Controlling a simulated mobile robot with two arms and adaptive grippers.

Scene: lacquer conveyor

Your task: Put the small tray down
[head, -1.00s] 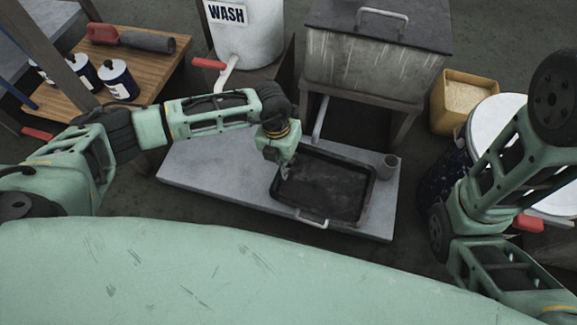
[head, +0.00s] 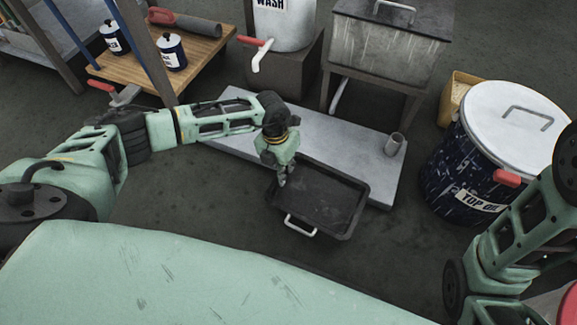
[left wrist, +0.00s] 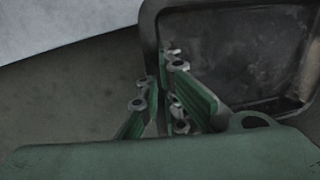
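The small tray (head: 320,200) is dark and shallow with a raised rim and a pale handle on its near side. My left gripper (head: 284,178) is shut on its left side and holds it out past the near edge of the grey slab (head: 340,134), over the floor. The tray's far part overlaps the slab in the head view; the gap in height is hard to judge. In the left wrist view the tray (left wrist: 245,60) lies at the upper right, with the fingers (left wrist: 165,95) at its left rim. My right gripper is out of view.
A small grey cup (head: 394,144) stands on the slab's right end. A blue drum (head: 445,178) with a white lid stands at right, beside a tan box (head: 457,92). A wash bucket (head: 288,28) and a lidded tank (head: 388,52) stand behind. Dark floor is open in front of the slab.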

